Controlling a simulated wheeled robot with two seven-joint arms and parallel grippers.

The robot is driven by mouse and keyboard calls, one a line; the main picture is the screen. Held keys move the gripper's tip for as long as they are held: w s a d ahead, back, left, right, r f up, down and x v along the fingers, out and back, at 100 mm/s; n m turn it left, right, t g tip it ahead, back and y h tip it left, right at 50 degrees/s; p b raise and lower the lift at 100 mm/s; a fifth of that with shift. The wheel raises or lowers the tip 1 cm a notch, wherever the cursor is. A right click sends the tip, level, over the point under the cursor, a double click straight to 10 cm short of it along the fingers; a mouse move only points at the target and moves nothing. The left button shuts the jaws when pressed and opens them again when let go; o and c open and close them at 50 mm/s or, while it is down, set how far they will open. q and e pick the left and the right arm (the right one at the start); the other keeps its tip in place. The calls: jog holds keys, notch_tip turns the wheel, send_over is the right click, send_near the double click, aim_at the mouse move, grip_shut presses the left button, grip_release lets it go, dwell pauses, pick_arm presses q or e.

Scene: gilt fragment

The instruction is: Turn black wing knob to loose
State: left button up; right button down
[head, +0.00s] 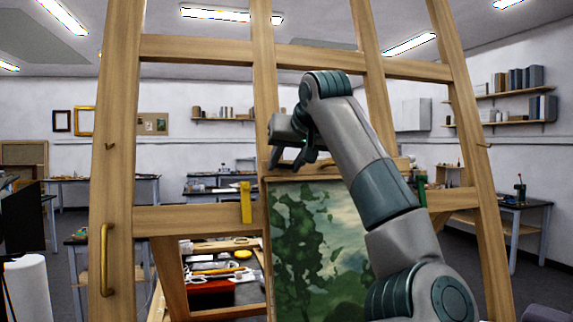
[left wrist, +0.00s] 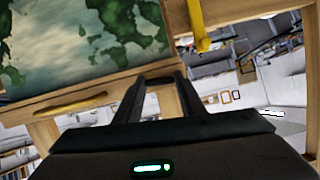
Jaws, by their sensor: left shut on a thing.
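A wooden easel (head: 122,130) fills the middle of the head view, with a green landscape painting (head: 300,240) on it. My left arm crosses in front of the painting. My left gripper (head: 287,164) is at the easel's middle upright, at the wooden holder on the painting's top edge. In the left wrist view, its two dark fingers (left wrist: 158,92) point at the wood beside the painting (left wrist: 90,40), a gap between them. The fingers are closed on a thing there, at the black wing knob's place. The knob is hidden, so its angle cannot be told. My right gripper is out of view.
A brass handle (head: 106,260) is on the left leg. Behind the easel are worktables (head: 511,206) and wall shelves (head: 500,95). A white cylinder (head: 26,288) stands at lower left.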

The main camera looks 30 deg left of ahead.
pick_arm(q)
jog(key=shift+n, duration=0.5)
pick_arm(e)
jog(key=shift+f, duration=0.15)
pick_arm(q)
jog(key=o, duration=1)
jog(key=shift+o, duration=0.2)
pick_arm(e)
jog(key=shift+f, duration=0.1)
pick_arm(q)
jog(key=shift+s+d+r+b, duration=0.3)
jog(key=shift+s+d+b, duration=0.05)
jog(key=shift+d+b, duration=0.1)
jog(key=b+v, duration=0.4)
jog(key=v, duration=1.2)
jog(key=shift+s+a+r, duration=0.15)
jog(key=shift+s+a, duration=0.05)
jog(key=shift+s, duration=0.05)
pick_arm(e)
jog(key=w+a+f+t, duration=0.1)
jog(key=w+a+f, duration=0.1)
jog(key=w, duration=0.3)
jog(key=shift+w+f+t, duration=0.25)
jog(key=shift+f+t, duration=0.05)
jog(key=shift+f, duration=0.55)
